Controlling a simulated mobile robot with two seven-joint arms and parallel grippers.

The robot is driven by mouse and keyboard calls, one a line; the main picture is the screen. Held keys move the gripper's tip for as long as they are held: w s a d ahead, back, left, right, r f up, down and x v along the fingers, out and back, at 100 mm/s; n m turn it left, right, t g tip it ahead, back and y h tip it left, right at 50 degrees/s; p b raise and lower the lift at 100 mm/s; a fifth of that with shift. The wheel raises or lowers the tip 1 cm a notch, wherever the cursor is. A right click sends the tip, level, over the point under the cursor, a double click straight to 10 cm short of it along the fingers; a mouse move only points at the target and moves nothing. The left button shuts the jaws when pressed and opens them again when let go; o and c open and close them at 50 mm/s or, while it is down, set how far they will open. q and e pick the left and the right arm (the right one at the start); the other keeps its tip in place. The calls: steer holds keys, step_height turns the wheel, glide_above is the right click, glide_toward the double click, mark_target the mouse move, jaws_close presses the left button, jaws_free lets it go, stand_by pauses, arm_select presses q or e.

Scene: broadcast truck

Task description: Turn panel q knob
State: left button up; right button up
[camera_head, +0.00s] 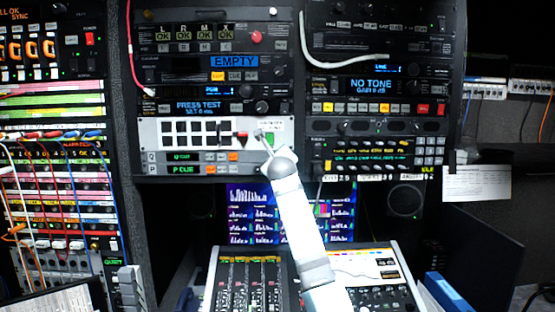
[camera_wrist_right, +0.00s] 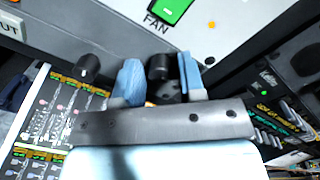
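A gap shows beside the knob's right side. No label on it is readable. A second black knob (camera_wrist_right: 88,66) is to the left.
A white panel above carries a green FAN switch (camera_wrist_right: 168,8) and a red switch (camera_head: 242,137). A mixer console (camera_head: 262,280) stands below, with a monitor (camera_head: 245,205) behind it. The right rack (camera_head: 375,130) is close to the gripper's right.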

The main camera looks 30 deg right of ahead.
jaws_close()
steer(key=shift+f, duration=0.1)
